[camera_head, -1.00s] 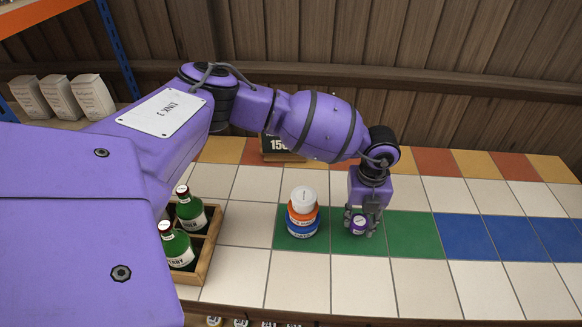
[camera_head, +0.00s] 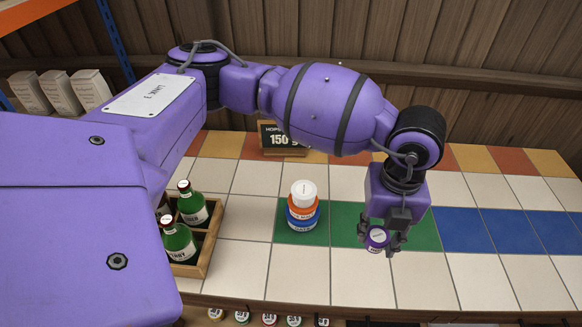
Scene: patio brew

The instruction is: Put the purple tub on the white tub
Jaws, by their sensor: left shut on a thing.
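The purple tub (camera_head: 376,239) is between the fingers of my left gripper (camera_head: 382,238), which is shut on it. It appears raised above the counter, at the front edge of the green tiles. The white tub (camera_head: 304,192) tops a stack on the green tiles, to the left of my gripper. Below it are an orange tub (camera_head: 303,211) and a blue tub (camera_head: 302,223) at the bottom. The stack stands upright and apart from my gripper. My right gripper is not in view.
A wooden crate (camera_head: 209,249) with green bottles (camera_head: 180,243) stands left of the stack. A black price sign (camera_head: 281,137) stands behind. Blue tiles (camera_head: 502,232) on the right are clear. Several small jars (camera_head: 242,317) show below the counter's front edge. Paper bags (camera_head: 60,93) stand at the back left.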

